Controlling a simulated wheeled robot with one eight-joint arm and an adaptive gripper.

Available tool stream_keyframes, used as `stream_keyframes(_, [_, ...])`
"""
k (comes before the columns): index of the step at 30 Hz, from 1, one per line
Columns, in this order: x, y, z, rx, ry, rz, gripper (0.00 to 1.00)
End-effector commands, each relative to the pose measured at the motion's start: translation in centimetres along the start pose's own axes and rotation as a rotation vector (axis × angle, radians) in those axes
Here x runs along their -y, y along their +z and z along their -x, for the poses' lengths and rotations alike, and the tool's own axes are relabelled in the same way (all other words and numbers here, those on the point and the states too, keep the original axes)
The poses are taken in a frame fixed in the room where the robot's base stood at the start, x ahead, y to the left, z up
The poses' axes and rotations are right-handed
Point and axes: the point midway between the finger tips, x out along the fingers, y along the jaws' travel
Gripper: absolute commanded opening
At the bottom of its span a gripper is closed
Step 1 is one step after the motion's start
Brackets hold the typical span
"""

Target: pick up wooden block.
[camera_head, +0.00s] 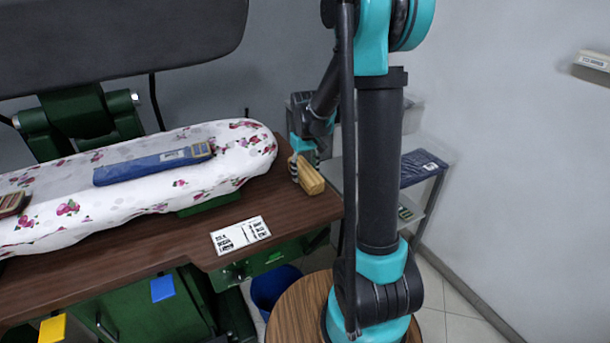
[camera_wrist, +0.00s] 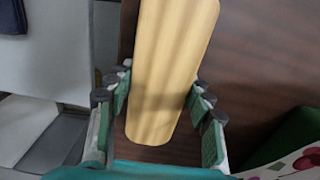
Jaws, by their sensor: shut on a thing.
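The wooden block (camera_wrist: 168,70) is a long, pale yellow-tan piece with rounded corners. In the wrist view it lies lengthwise between the fingers of my gripper (camera_wrist: 160,100), which are shut on its two sides. In the head view the block (camera_head: 311,177) shows at the right end of the brown wooden table, beside the ironing board. My gripper (camera_head: 300,166) is at its left end there, partly hidden. I cannot tell whether the block touches the tabletop or is just above it.
The floral ironing board (camera_head: 140,185) with a blue folded cloth (camera_head: 150,166) is left of the block. A printed card (camera_head: 240,235) lies on the brown table (camera_head: 180,243). A round wooden stool (camera_head: 295,310) stands in front, and shelves (camera_head: 430,150) stand behind my arm at right.

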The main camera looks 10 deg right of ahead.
Motion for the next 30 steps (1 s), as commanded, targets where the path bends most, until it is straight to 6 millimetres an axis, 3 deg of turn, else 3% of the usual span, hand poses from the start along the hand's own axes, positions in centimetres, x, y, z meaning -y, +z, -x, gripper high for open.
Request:
stream_keyframes(3, [0.0, 0.0, 0.0, 0.000, 0.000, 0.000, 0.11])
stream_keyframes(17, [0.0, 0.0, 1.1, 0.000, 0.000, 0.000, 0.11])
stream_keyframes(23, [0.0, 0.0, 4.6, 0.000, 0.000, 0.000, 0.11])
stream_keyframes(30, [0.0, 0.1, 11.3, 0.000, 0.000, 0.000, 0.11])
